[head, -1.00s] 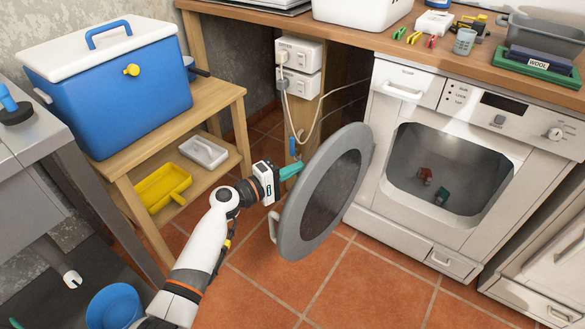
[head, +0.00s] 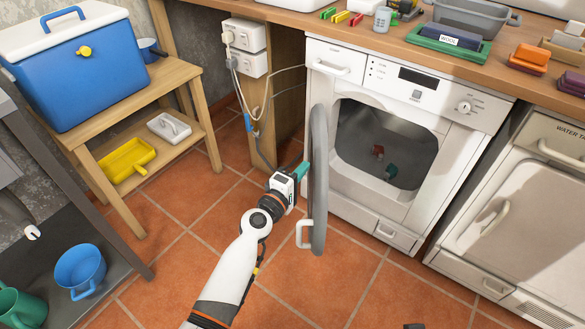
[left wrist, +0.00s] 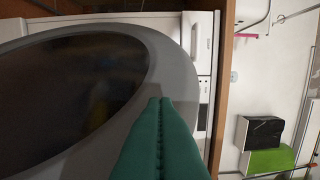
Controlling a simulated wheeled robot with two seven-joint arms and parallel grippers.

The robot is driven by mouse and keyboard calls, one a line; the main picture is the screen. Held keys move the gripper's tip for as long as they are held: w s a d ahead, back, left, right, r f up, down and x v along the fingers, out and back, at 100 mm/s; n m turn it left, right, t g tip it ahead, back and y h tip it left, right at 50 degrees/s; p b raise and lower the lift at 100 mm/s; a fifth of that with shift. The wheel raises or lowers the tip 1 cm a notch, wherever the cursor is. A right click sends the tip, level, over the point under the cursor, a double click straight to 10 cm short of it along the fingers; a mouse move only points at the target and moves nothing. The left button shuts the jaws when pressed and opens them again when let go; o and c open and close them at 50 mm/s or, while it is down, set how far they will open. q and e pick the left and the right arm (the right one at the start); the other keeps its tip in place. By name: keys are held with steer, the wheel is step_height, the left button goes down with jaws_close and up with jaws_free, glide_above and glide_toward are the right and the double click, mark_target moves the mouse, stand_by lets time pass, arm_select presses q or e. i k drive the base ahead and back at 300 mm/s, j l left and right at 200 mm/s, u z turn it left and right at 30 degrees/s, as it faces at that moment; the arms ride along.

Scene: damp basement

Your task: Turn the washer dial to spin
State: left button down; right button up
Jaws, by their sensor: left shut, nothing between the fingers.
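The white washer (head: 352,196) stands under the wooden worktop. Its dial (head: 463,107) is a small round knob at the right of the control panel, with a dark display (head: 418,77) to its left. The washer's round grey door (head: 319,180) is open and nearly edge-on. My left gripper (head: 303,168) is shut at the left of the door, well away from the dial. In the left wrist view its green fingers (left wrist: 160,135) are together over the door's grey rim (left wrist: 165,75); contact cannot be told. My right gripper is not in view.
Red (head: 377,151) and teal (head: 391,171) items lie in the drum. The door handle (head: 304,234) juts out at its lower edge. A second white appliance (head: 520,205) stands to the right. A wooden shelf (head: 175,85) with a blue cooler (head: 85,70) is at left.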

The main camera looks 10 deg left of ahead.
mark_target(463, 108)
steer(key=i+l, duration=0.15)
steer(key=l, duration=0.35)
steer(key=i+l+u, duration=0.1)
steer(key=l, duration=0.45)
steer(key=i+l, duration=0.1)
steer(key=l, duration=0.4)
steer(key=k+l, duration=0.2)
